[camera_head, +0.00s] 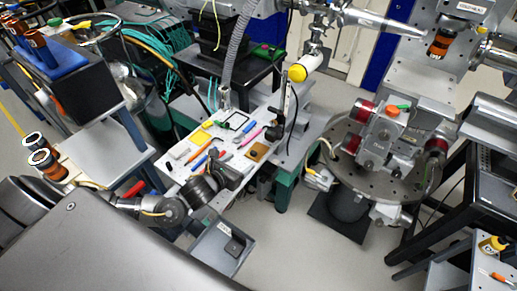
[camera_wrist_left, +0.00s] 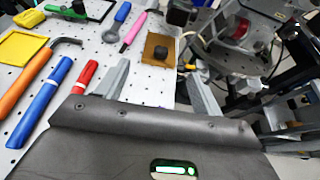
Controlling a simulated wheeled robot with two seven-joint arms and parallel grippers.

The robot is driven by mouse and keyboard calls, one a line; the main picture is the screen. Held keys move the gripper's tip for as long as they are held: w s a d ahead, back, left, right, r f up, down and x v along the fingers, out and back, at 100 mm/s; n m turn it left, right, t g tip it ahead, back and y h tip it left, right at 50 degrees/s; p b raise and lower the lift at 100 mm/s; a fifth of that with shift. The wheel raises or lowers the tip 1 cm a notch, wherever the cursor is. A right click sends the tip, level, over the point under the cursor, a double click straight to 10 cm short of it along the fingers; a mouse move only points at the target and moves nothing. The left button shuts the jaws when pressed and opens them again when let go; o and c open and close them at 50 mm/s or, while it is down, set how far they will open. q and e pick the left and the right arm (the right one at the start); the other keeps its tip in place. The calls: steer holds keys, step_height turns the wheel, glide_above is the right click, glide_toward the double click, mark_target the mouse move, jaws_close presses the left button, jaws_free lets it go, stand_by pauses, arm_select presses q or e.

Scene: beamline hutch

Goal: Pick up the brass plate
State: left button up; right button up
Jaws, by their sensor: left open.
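The brass plate (camera_head: 257,152) is a small gold-brown square lying on the perforated white board near its right edge. In the left wrist view the plate (camera_wrist_left: 150,46) has a dark round knob (camera_wrist_left: 161,53) on top. My left gripper (camera_head: 236,172) is open and empty, close to the plate on its near side. In the left wrist view its two fingers (camera_wrist_left: 162,88) stand apart, with the plate ahead of the gap between them and not gripped. My right gripper is in neither view.
On the white board (camera_head: 222,182), blue and red markers, an orange-handled hex key (camera_wrist_left: 28,75), a pink pen (camera_wrist_left: 133,32) and a yellow square lie left of the plate. A post with a yellow knob (camera_head: 297,73) stands behind. A round stage (camera_head: 345,170) is to the right.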

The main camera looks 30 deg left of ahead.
mark_target(254, 151)
arm_select(q)
steer(key=x, duration=0.4)
steer(key=shift+w, duration=0.2)
steer(key=shift+w+f, duration=0.15)
steer(key=shift+w, duration=0.1)
steer(key=shift+w+d+p, duration=0.1)
steer(key=shift+w+p, duration=0.25)
steer(key=shift+p, duration=0.15)
steer(key=x, duration=0.2)
steer(key=p+x, duration=0.1)
steer(key=shift+w+d, duration=0.1)
steer(key=shift+w, duration=0.3)
steer(key=shift+w+f, duration=0.1)
steer(key=shift+w, duration=0.25)
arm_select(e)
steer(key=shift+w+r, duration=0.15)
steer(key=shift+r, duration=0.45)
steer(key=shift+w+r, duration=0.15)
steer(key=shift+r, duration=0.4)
